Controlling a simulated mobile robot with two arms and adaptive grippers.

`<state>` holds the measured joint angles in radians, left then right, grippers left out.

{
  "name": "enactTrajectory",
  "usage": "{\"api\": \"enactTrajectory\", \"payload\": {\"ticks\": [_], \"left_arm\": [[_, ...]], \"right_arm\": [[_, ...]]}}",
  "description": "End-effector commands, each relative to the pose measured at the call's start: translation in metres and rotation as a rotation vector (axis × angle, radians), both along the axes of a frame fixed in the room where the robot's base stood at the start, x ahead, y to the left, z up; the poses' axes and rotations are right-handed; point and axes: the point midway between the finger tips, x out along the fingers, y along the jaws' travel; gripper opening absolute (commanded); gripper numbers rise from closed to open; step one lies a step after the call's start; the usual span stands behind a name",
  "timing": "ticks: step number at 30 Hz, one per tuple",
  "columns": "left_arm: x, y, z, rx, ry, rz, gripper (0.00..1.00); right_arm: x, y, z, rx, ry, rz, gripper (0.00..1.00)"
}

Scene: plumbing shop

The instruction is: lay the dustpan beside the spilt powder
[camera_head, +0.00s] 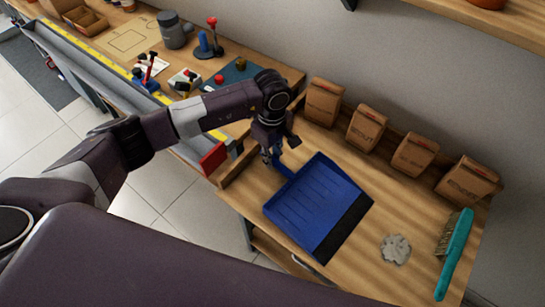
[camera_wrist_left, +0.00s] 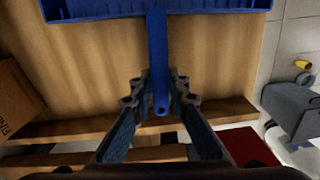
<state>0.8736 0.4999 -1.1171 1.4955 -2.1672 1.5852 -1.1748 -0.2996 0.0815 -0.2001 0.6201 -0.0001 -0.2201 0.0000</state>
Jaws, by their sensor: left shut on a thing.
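The blue dustpan (camera_head: 312,205) with a dark front lip is at the wooden bench top, its lip toward the powder at lower right. My left gripper (camera_head: 272,152) is shut on its handle. In the left wrist view the blue handle (camera_wrist_left: 158,50) runs between the fingertips (camera_wrist_left: 160,95), and the pan (camera_wrist_left: 120,8) shows at the top edge. I cannot tell whether the pan touches the bench. The grey spilt powder (camera_head: 396,249) lies on the bench to the right of the pan, with a gap between them. My right gripper is not in view.
A teal brush (camera_head: 455,255) lies right of the powder. Several brown paper bags (camera_head: 414,153) stand along the wall. A low wooden divider (camera_head: 235,164) and a red block (camera_head: 212,159) are left of the gripper. Tools and a grey canister (camera_head: 174,32) stand farther left.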

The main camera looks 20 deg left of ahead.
Motion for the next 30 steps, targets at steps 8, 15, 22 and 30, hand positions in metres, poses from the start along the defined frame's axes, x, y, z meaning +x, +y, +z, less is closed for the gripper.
{"api": "enactTrajectory", "payload": {"ticks": [8,15,22,30], "left_arm": [[0.000,0.000,0.001,-0.001,0.000,0.000,0.17],[0.000,0.000,0.000,-0.001,0.000,0.000,0.35],[0.000,0.000,0.001,0.001,0.000,0.000,0.35],[0.002,0.000,0.041,-0.001,-0.005,-0.001,0.35]], "right_arm": [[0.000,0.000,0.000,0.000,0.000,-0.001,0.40],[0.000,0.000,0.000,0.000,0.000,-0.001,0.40],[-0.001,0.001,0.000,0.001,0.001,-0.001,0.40],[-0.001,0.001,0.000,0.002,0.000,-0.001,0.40]]}}
